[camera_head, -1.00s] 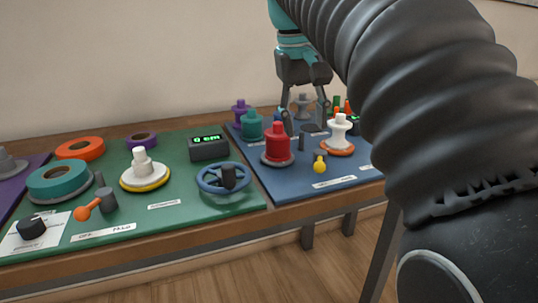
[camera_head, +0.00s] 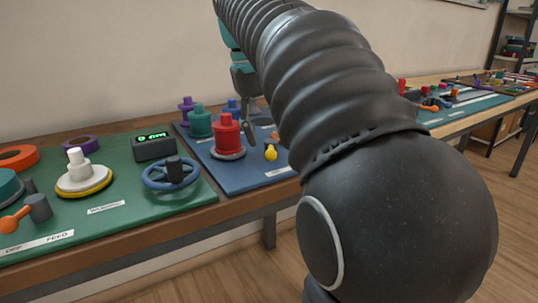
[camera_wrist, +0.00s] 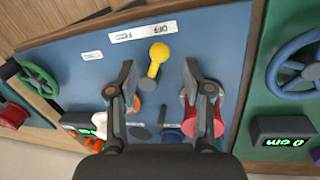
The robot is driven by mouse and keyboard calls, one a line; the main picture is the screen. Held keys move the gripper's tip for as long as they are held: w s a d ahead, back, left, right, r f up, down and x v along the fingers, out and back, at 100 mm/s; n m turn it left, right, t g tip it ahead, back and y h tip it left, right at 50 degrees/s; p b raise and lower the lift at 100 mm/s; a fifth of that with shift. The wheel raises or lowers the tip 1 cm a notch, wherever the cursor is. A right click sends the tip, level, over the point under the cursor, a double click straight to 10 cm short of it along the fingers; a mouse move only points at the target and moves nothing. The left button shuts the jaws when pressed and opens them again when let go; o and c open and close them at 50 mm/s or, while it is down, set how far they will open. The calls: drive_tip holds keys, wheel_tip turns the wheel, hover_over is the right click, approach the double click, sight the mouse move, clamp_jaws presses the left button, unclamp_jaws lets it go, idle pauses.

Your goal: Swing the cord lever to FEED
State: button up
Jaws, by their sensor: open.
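A lever with a yellow ball knob (camera_wrist: 159,52) stands on the blue board (camera_wrist: 75,68) in the wrist view. A white label (camera_wrist: 142,32) beyond it reads OFF and FEED, upside down, and the knob points towards the OFF side. My gripper (camera_wrist: 160,82) is open, with one finger on each side of the lever's line and nothing held. The knob lies just past the fingertips, apparently untouched. In the head view the yellow knob (camera_head: 270,153) shows beside my gripper (camera_head: 254,122), whose far parts are partly hidden by my arm.
A red spool (camera_head: 227,138) stands close to one finger; it also shows in the wrist view (camera_wrist: 205,118). The green board (camera_head: 125,210) carries an orange-knobbed lever (camera_head: 14,221), a blue handwheel (camera_head: 170,174) and a display (camera_head: 153,146). More boards lie at the right.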

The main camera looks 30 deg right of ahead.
sight(270, 149)
drive_tip(key=shift+s+d+f+b, duration=0.1)
drive_tip(key=shift+d+f+b, duration=0.1)
drive_tip(key=shift+f, duration=0.9)
drive_tip(key=shift+d+f+b, duration=0.2)
drive_tip(key=shift+f, duration=0.85)
clamp_jaws()
